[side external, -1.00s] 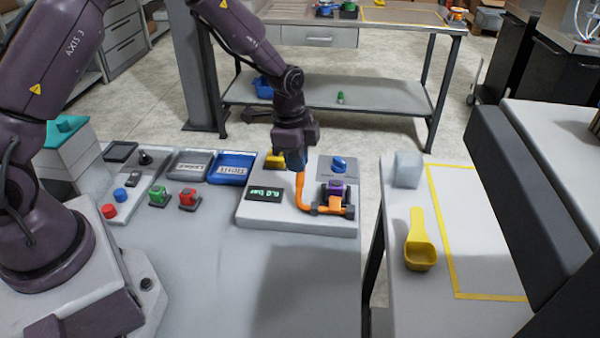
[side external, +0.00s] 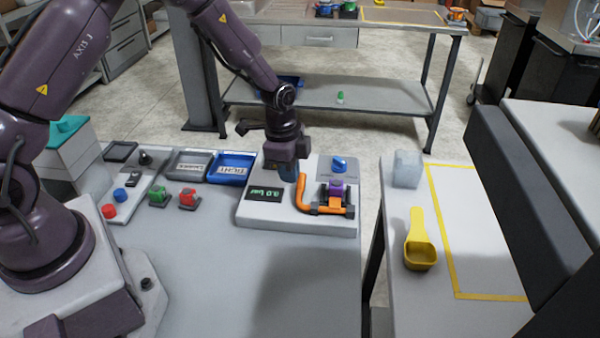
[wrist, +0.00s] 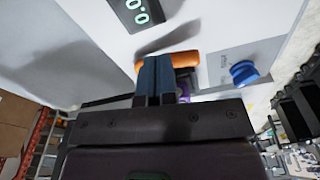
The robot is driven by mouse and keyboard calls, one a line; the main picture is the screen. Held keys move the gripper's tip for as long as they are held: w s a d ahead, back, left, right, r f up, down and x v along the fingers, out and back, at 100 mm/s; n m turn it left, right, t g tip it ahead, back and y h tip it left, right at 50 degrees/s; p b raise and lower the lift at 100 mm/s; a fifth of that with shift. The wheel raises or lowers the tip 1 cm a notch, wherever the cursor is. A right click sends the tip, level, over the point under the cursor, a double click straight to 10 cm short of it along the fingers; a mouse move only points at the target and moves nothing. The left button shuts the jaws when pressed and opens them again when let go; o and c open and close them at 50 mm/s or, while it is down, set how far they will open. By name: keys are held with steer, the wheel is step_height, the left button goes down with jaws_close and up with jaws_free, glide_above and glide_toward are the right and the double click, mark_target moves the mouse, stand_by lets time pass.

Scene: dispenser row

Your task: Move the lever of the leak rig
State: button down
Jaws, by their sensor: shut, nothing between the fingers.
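The leak rig (side external: 297,218) is a white box on the bench with a lit display (side external: 264,195) that seems to read 0.0 bar. I cannot tell for sure which part is the lever. My gripper (side external: 289,176) is shut and empty, pointing down over the rig beside the pipe's upright end. In the wrist view its blue fingers (wrist: 156,64) overlap the pipe (wrist: 184,59); contact is unclear.
Left of the rig are a blue tray (side external: 231,167), a grey tray (side external: 189,163), and green (side external: 158,196) and red (side external: 188,199) parts. A gap separates this bench from the right table, which holds a yellow scoop (side external: 420,250) and a translucent block (side external: 407,169).

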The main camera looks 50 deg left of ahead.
steer(key=shift+s+a+r, duration=0.25)
steer(key=shift+s+a, duration=0.1)
steer(key=shift+a, duration=0.2)
steer(key=shift+r, duration=0.1)
step_height(320, 180, up, 13)
steer(key=a, duration=0.1)
steer(key=shift+s, duration=0.35)
